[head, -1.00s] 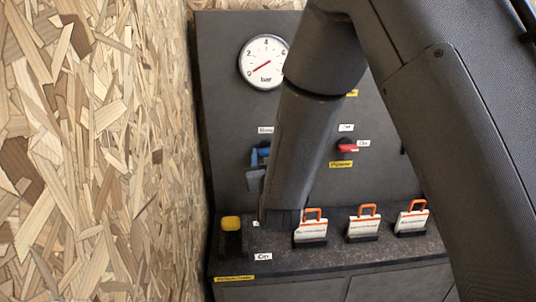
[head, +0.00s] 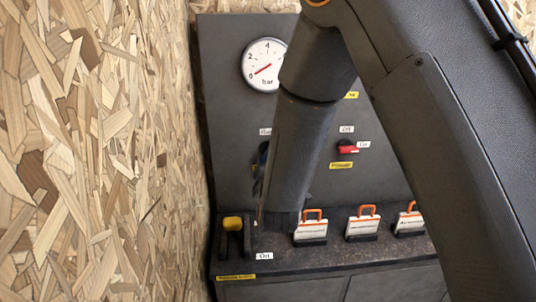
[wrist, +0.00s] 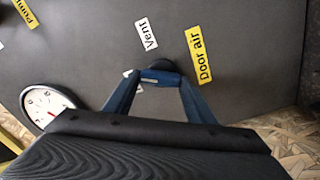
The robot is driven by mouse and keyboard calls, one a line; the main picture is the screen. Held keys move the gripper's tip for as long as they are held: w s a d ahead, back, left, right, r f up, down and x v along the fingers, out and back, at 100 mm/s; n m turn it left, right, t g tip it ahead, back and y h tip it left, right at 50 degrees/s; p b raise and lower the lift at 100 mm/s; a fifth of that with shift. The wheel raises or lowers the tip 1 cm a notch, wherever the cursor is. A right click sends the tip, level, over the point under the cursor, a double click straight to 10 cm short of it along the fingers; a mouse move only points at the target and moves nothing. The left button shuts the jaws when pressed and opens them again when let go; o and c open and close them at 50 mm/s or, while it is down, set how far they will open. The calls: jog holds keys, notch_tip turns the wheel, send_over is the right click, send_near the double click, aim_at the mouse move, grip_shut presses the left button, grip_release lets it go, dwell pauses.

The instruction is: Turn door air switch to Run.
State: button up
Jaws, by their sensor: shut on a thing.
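The door air switch (wrist: 168,65) shows in the wrist view as a dark round base on the grey panel, between a white "Vent" label and a yellow "Door air" label (wrist: 198,56). My gripper (wrist: 160,78) has its two blue fingers closed together on the switch's handle, just in front of that base. The handle is mostly hidden between the fingertips, so its exact angle is hard to tell. A second white label beside the left fingertip is mostly covered. In the head view my arm hides the switch, and only a bit of blue shows beside the arm.
A pressure gauge (head: 265,64) sits high on the panel. A red power switch (head: 348,149) is to the right of my arm. A yellow-topped lever (head: 233,223) and orange-handled white tags (head: 362,226) stand on the ledge below. A chipboard wall (head: 95,150) rises close on the left.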

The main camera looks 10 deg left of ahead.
jog(key=n+p, duration=0.1)
jog(key=n, duration=0.4)
jog(key=shift+f+n, duration=0.15)
jog(key=shift+n, duration=0.25)
jog(key=shift+a, duration=0.1)
dwell(0.3)
jog(key=o, duration=1)
jog(key=shift+o, duration=0.2)
jog(key=b+v, duration=0.1)
jog(key=v, duration=0.7)
jog(key=shift+w, duration=0.1)
